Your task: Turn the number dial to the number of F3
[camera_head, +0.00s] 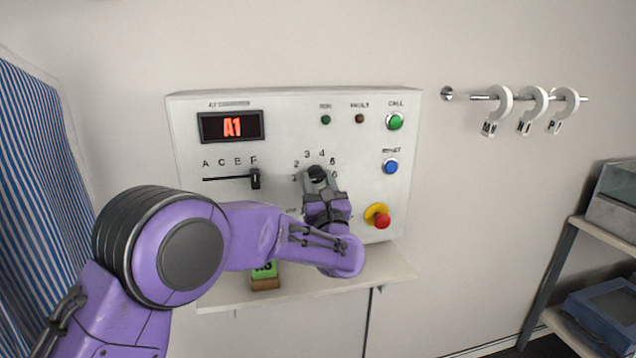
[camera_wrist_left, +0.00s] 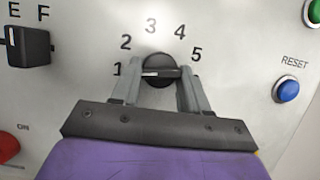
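The number dial (camera_wrist_left: 160,70) is a round black knob on the white control panel (camera_head: 290,110); numbers arc around it. In the left wrist view, its pale mark points left toward 1. The red display (camera_head: 232,126) reads A1. The letter slider (camera_head: 255,179) has its black handle under F in the head view; the handle also shows in the left wrist view (camera_wrist_left: 28,47). My left gripper (camera_head: 317,178) is at the dial, its fingers apart on either side of the knob; whether they touch it is unclear. My right gripper is out of view.
Green (camera_head: 396,121) and blue (camera_head: 390,166) buttons and a red stop button (camera_head: 381,220) sit right of the dial. Striped cloth (camera_head: 30,190) is at left.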

